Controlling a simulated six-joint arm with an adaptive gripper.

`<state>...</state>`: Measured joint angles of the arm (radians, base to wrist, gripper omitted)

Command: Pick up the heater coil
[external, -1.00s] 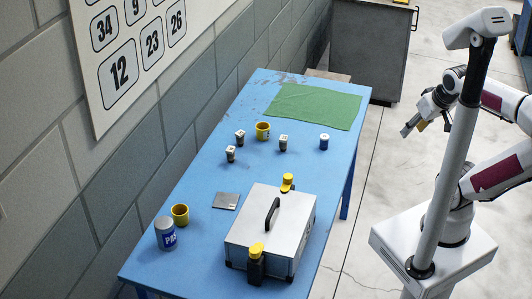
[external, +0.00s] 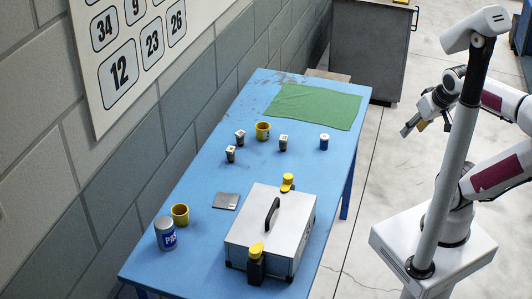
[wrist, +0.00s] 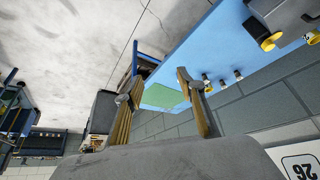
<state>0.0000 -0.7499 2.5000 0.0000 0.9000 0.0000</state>
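I cannot make out for certain which thing is the heater coil. Candidates on the blue table (external: 200,256) are small: a blue cylinder with a white top (external: 324,142) and dark pieces with pale tops, one at the right (external: 283,143), one at the left (external: 240,137) and one nearer (external: 231,154). My gripper (external: 413,127) hangs in the air to the right of the table, apart from everything on it. In the wrist view my gripper (wrist: 157,88) has its two fingers wide apart with nothing between them.
A silver case with a black handle (external: 253,226) fills the near right of the table. A green mat (external: 315,105) lies at the far end. A wall borders the left side.

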